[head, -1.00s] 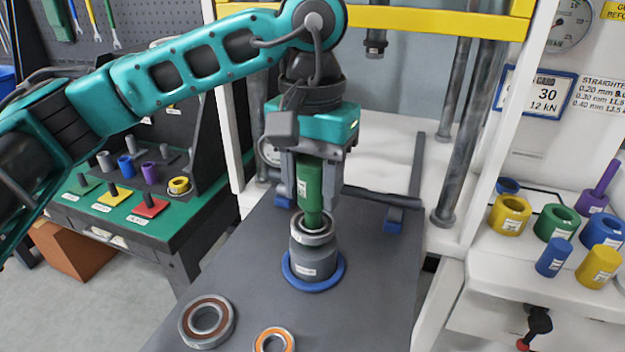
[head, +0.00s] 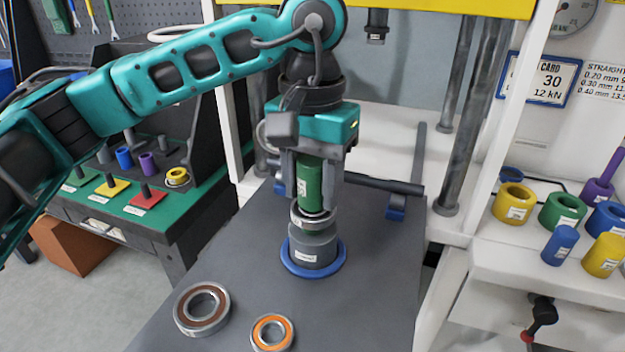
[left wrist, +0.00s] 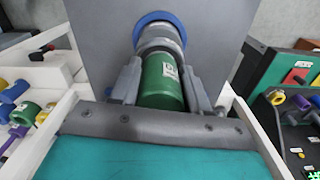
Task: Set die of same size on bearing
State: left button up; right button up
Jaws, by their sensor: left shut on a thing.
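My left gripper (head: 314,195) is shut on a green cylindrical die (head: 311,178), held upright. The die also shows between the fingers in the left wrist view (left wrist: 161,84). A silver bearing ring (head: 313,217) is at the die's lower end, above a grey stepped support (head: 313,246). The fingers partly hide this contact, so I cannot tell how the die and ring sit together. The support stands on a round blue base (head: 290,262) on the dark bench. My right gripper is not in view.
Two loose bearings, one brown-sealed (head: 180,312) and one orange-sealed (head: 272,333), lie at the bench's front. Yellow (head: 513,204), green (head: 562,211) and blue dies stand on the right shelf. A press post (head: 463,125) rises behind.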

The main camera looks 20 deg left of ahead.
pick_arm(q)
jog(key=shift+f+b, duration=0.3)
jog(key=shift+b, duration=0.2)
dwell(0.5)
jog(key=o, duration=1)
jog(key=shift+o, duration=0.3)
jog(key=o, duration=0.5)
jog(key=shift+r, duration=0.1)
jog(key=shift+r+p, duration=0.9)
jog(key=shift+r, duration=0.55)
notch_tip(320, 180, up, 6)
jog(key=p, duration=0.4)
jog(key=shift+r, duration=0.25)
jog(key=shift+f, duration=0.1)
